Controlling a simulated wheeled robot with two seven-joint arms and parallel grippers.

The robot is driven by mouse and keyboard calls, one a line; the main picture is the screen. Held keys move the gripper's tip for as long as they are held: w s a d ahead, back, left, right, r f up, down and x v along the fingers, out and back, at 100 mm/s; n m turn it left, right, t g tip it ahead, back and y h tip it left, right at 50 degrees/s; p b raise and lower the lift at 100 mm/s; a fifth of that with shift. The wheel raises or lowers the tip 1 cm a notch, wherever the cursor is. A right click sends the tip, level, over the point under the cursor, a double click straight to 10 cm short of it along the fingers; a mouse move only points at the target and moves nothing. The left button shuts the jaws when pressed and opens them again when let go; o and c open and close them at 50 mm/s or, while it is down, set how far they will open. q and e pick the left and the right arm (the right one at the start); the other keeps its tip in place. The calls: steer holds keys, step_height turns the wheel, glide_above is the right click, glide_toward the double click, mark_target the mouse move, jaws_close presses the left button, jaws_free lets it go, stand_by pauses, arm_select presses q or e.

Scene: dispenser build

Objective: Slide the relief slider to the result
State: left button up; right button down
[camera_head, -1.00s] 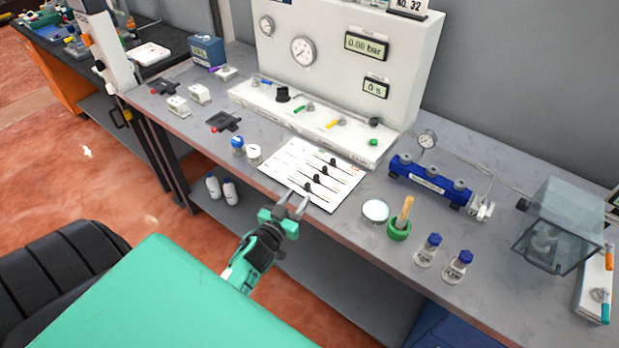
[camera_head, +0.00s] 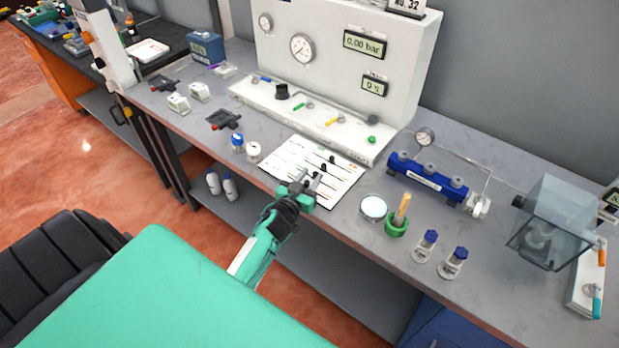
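A white slider board (camera_head: 342,190) lies on the grey bench near its front edge, with several dark lines and black slider knobs. One knob (camera_head: 332,159) shows clear towards the board's back right. Which slider is the relief one is too small to read. My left gripper (camera_head: 309,181) is over the front part of the board, its two fingers apart and pointing towards the back. The fingers hide the front knobs in part, and I cannot tell whether they touch one. I see nothing clearly held. My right gripper is not in view.
Behind the board stands a white panel (camera_head: 335,75) with gauges and displays. Right of the board are a round dish (camera_head: 373,208), a green mortar (camera_head: 396,226) and blue-capped bottles (camera_head: 425,245). Left are two small jars (camera_head: 254,152). A blue manifold (camera_head: 425,178) lies behind right.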

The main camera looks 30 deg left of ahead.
mark_target(291, 173)
arm_select(q)
jaws_close()
steer(key=a, duration=0.6)
steer(key=shift+w+a, duration=0.1)
steer(key=shift+w, duration=0.15)
steer(key=shift+a, duration=0.25)
steer(key=shift+r, duration=0.2)
steer(key=shift+a, duration=0.1)
steer(key=shift+o, duration=0.5)
jaws_free()
steer(key=shift+a, duration=0.1)
steer(key=shift+o, duration=0.6)
steer(key=shift+a+f, duration=0.15)
steer(key=shift+a, duration=0.05)
steer(key=shift+d, duration=0.2)
